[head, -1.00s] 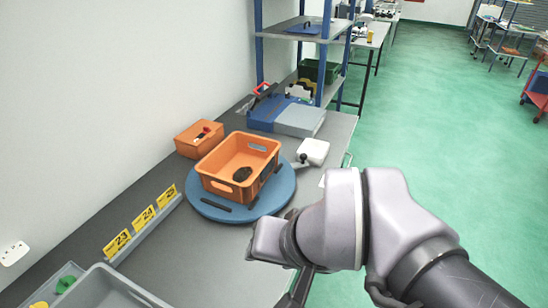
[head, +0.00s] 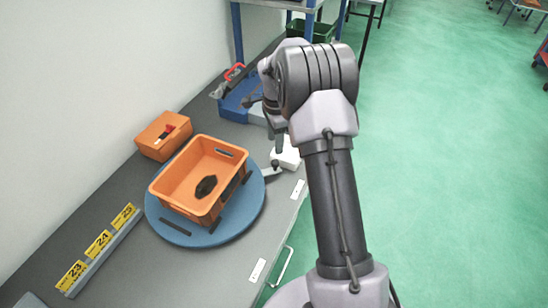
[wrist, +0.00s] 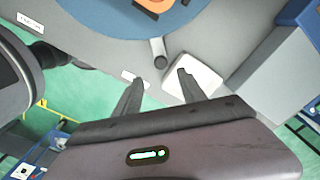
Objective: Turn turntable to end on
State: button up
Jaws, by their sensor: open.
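The blue round turntable (head: 165,225) lies on the grey bench. An orange crate (head: 170,190) sits on it at an angle to the bench edge, with a dark lump (head: 206,187) inside. A short grey lever with a round knob (head: 274,166) sticks out from the turntable's right side. In the wrist view, the turntable (wrist: 105,18) is at the top and the lever knob (wrist: 159,61) points toward my fingers. My gripper (wrist: 161,78) is open and empty, its fingertips apart and appearing on either side below the knob. I cannot tell its height above the lever.
A white box (head: 287,155) stands close beside the lever; it also shows by the right finger (wrist: 200,78). A smaller orange box (head: 160,140) is behind the crate. Yellow number labels (head: 98,244) line the left, and a blue case (head: 238,95) stands farther back.

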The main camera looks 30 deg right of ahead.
aim_at(275, 162)
notch_tip(275, 162, down, 10)
jog(key=shift+r+b, duration=0.15)
jog(key=shift+b, duration=0.6)
grip_shut()
dwell(0.7)
